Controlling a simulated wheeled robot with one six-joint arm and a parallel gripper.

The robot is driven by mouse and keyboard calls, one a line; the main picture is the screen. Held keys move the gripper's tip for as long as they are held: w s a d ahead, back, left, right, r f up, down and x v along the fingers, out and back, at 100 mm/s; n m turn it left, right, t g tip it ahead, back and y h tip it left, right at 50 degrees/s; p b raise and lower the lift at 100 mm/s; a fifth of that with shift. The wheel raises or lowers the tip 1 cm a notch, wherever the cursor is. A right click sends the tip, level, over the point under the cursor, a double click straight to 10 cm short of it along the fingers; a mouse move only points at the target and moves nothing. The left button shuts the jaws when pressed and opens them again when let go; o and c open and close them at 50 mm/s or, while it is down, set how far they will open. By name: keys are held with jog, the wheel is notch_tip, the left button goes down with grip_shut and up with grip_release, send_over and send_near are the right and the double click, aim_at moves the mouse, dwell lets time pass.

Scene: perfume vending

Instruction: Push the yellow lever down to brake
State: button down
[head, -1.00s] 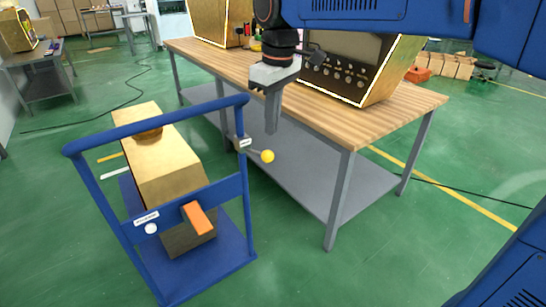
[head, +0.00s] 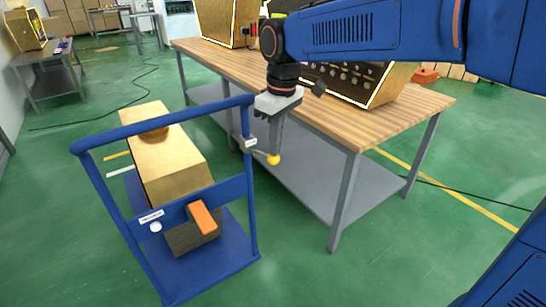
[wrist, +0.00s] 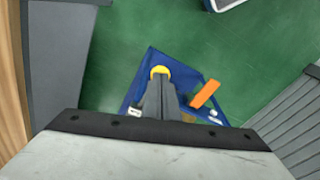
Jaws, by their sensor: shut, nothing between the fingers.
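The yellow lever (head: 273,159) is a yellow ball knob on a thin rod, fixed by a small labelled bracket (head: 246,143) to the right upright of the blue cart (head: 166,120). My gripper (head: 275,150) is shut and empty and points down. In the head view its fingertips overlap the top of the yellow knob. In the wrist view the knob (wrist: 160,71) shows just beyond the closed fingertips (wrist: 159,80). I cannot tell for sure whether they touch. The rod is partly hidden behind the fingers.
A wooden-topped workbench (head: 385,122) with gold-edged machines stands behind and right of the cart. A gold box (head: 170,160) sits on the cart. Green floor is clear in front.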

aim_at(276, 158)
jog(key=shift+f, duration=0.35)
jog(key=shift+f, duration=2.05)
jog(key=shift+s+d+r, duration=0.25)
jog(key=shift+s+d, duration=0.2)
jog(key=shift+d, duration=0.15)
jog(key=shift+s+d+r, duration=0.25)
jog(key=shift+s+d, duration=0.15)
jog(key=shift+d, duration=0.15)
notch_tip(276, 158, up, 17)
jog(key=s+d, duration=0.1)
jog(key=shift+d+r, duration=0.2)
